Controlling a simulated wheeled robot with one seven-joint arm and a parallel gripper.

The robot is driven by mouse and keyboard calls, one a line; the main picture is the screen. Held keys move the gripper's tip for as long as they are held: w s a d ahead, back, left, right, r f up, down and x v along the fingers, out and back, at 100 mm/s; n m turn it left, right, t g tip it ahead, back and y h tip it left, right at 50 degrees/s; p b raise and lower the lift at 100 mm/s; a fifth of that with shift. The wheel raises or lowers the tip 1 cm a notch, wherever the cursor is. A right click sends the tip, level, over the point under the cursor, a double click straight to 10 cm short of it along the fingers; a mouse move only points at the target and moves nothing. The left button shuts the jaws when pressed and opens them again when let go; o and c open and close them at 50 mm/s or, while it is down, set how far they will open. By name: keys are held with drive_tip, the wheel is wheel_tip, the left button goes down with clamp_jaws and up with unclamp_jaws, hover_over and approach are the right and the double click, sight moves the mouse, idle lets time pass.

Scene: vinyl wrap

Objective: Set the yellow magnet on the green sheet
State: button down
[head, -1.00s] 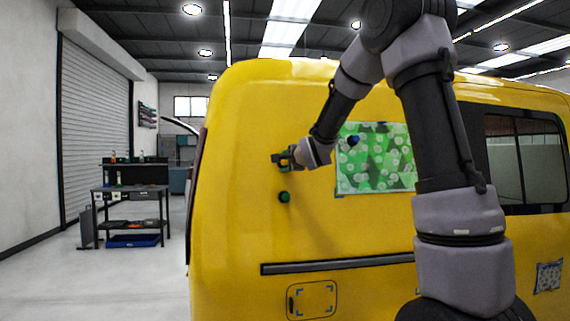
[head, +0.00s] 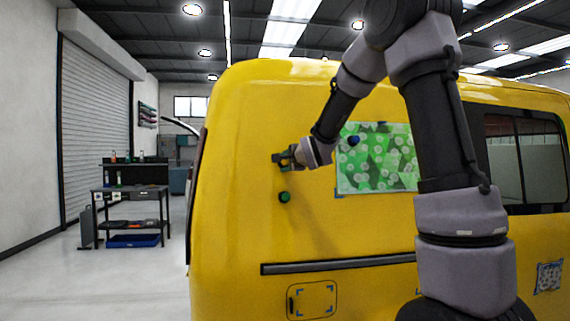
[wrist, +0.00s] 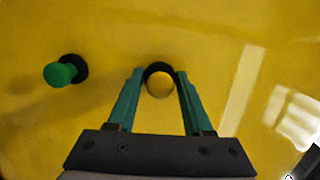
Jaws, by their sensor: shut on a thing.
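The yellow magnet (wrist: 160,85) shows in the wrist view as a yellow knob with a dark base, between the fingers of my gripper (wrist: 160,90). The fingers are shut on it, against the yellow van side; I cannot tell whether its base touches the panel.
A green magnet (head: 285,197) sits on the van just below my gripper; it also shows left of the fingers in the wrist view (wrist: 61,74). A dark trim strip (head: 330,264) runs below. A small patterned sheet (head: 549,277) is at lower right. A workbench (head: 130,190) stands far left.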

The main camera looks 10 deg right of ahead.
drive_tip(key=shift+s, duration=0.3)
drive_tip(key=a+v, duration=0.1)
drive_tip(key=v, duration=0.5)
drive_tip(key=shift+s+r, duration=0.15)
drive_tip(key=shift+s, duration=0.3)
idle(0.6)
